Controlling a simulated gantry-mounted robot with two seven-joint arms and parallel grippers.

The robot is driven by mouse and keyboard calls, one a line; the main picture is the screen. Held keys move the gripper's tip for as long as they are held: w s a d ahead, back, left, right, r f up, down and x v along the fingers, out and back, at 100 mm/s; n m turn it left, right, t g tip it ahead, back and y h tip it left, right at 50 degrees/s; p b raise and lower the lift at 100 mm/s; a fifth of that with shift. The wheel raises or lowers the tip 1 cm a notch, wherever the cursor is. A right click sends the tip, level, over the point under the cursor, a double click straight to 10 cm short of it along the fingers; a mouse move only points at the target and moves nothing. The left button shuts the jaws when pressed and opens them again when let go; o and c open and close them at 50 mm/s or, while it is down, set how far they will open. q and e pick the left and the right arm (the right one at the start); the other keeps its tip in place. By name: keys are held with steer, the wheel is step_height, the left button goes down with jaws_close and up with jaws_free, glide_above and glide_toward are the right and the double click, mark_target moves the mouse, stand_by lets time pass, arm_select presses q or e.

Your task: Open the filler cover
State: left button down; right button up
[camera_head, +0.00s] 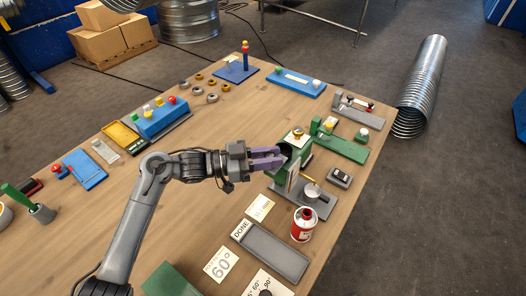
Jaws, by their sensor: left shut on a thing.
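A green machine (299,142) stands on the wooden bench, with a round brass-coloured fitting (297,133) on top. I cannot clearly pick out which part of it is the filler cover. My left gripper (283,158) reaches in from the left, its purple fingers lying roughly level at the machine's left side. It is shut on a small part there, which the fingers mostly hide. My right gripper is not in view.
A grey tray (270,252) lies nearer. A green fixture (343,147) stands behind.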

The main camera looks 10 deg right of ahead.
arm_select(q)
steer(key=c, duration=1)
jaws_free()
steer(key=shift+o, duration=0.2)
steer(key=a, duration=1)
steer(key=shift+s+a, duration=0.25)
steer(key=shift+a, duration=0.15)
